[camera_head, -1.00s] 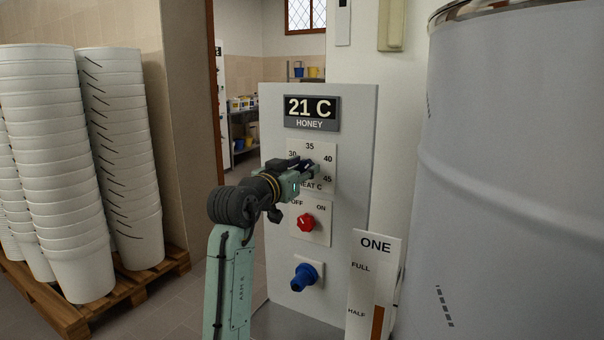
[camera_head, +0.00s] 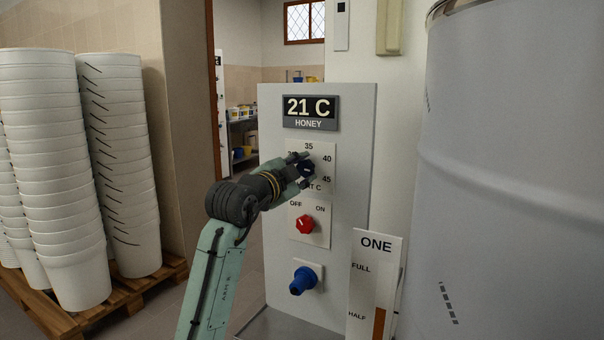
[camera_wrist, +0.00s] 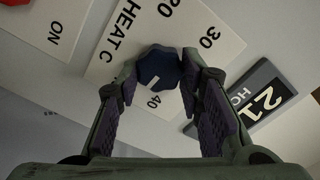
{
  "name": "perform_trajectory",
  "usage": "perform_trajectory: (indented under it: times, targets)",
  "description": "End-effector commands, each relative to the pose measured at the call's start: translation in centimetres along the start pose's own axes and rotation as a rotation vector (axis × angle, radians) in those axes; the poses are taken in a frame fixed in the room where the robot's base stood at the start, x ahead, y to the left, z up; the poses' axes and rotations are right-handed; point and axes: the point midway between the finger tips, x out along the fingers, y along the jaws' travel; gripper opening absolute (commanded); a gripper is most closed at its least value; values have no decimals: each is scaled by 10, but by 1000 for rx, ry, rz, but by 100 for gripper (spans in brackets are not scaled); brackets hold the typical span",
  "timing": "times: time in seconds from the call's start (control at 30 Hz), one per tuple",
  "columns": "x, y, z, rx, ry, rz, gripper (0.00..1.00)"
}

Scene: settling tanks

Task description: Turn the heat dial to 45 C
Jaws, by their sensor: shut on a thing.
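The heat dial (camera_wrist: 158,68) is a dark blue knob on a white plate (camera_wrist: 103,62). My gripper (camera_wrist: 158,78) is shut on it, one finger on each side. In the wrist view the dial's white mark points at about the 40 label. The 30 label and HEAT C also show there; 35 and 45 are hidden behind my fingers. In the head view the dial (camera_head: 306,169) shows partly beside my gripper (camera_head: 303,168), and 45 is clear at its lower right. The display (camera_head: 310,107) above reads 21 C, HONEY.
Below the dial are a red OFF/ON switch (camera_head: 305,224) and a blue knob (camera_head: 303,280), on the grey panel (camera_head: 352,200). A large grey tank (camera_head: 520,190) and a level gauge (camera_head: 375,280) stand close on the right. Stacked white tubs (camera_head: 115,160) stand on a pallet at left.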

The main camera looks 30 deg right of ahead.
Motion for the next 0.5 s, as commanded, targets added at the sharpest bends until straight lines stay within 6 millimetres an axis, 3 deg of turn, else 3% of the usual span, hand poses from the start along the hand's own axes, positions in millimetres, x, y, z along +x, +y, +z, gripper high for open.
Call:
perform_trajectory:
  times: [0.5]
  targets:
    - [0,3,1,378,-1,5,6]
